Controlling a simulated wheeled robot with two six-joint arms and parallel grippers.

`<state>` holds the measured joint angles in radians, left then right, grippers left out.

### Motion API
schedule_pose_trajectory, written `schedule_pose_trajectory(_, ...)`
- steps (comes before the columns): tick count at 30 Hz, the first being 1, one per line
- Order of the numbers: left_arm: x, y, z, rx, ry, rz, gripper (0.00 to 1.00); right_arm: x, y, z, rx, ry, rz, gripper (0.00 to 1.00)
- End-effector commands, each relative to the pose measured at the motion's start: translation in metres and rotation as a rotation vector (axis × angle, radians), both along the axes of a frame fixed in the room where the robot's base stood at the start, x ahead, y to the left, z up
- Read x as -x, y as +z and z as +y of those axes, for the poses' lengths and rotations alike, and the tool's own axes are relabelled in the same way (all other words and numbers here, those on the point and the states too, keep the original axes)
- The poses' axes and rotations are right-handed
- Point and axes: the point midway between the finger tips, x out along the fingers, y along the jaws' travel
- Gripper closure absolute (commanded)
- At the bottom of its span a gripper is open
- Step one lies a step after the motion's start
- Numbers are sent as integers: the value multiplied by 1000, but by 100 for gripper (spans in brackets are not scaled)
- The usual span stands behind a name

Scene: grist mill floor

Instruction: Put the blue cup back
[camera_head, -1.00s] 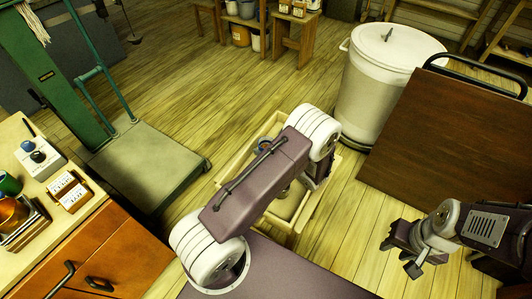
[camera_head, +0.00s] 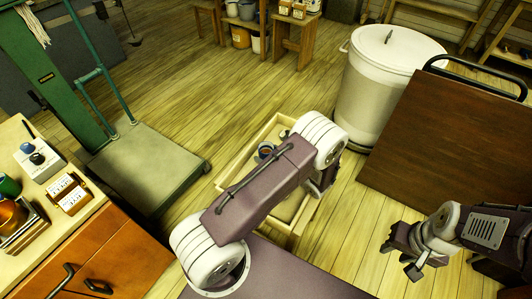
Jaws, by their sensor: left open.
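My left arm reaches across the crate from the lower left. My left gripper (camera_head: 318,186) is mostly hidden behind the arm's end, over the right side of the crate; it is open, and its fingertips cannot be made out. My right gripper (camera_head: 404,252) is at the lower right, well away from the crate, with its fingers apart and empty.
A green platform scale (camera_head: 145,165) stands left of the crate. A counter with tins and boxes (camera_head: 68,194) is at the left edge. A large lidded white bin (camera_head: 380,95) and a brown board (camera_head: 450,140) stand to the right. The floor behind the crate is clear.

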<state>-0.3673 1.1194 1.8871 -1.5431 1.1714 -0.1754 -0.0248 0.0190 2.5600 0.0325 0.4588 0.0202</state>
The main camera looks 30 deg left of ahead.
Motion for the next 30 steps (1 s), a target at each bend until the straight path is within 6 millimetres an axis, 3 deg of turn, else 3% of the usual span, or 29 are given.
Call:
schedule_pose_trajectory(3, 10, 17, -29, 1, -8, -1, 29, 0, 11, 0, 0, 0, 0, 64)
schedule_pose_trajectory(9, 28, 33, -68, 1, -5, -1, 29, 0, 19, 0, 0, 0, 0, 64)
schedule_pose_trajectory(15, 35, 39, -84, -1, -2, 1, 29, 0, 21, 0, 0, 0, 0, 64)
schedule_pose_trajectory(20, 40, 42, -80, 24, 36, -4, 29, 0, 21, 0, 0, 0, 0, 64)
schedule_pose_trajectory(23, 69, 51, -60, 158, 234, -33, 29, 0, 21, 0, 0, 0, 0, 64)
schedule_pose_trajectory(25, 106, 59, -48, 332, 481, -90, 29, 0, 21, 0, 0, 0, 0, 64)
schedule_pose_trajectory(27, 143, 66, -49, 534, 763, -185, 29, 0, 21, 0, 0, 0, 0, 64)
schedule_pose_trajectory(30, 175, 79, -67, 804, 1137, -374, 29, 0, 21, 0, 0, 0, 0, 64)
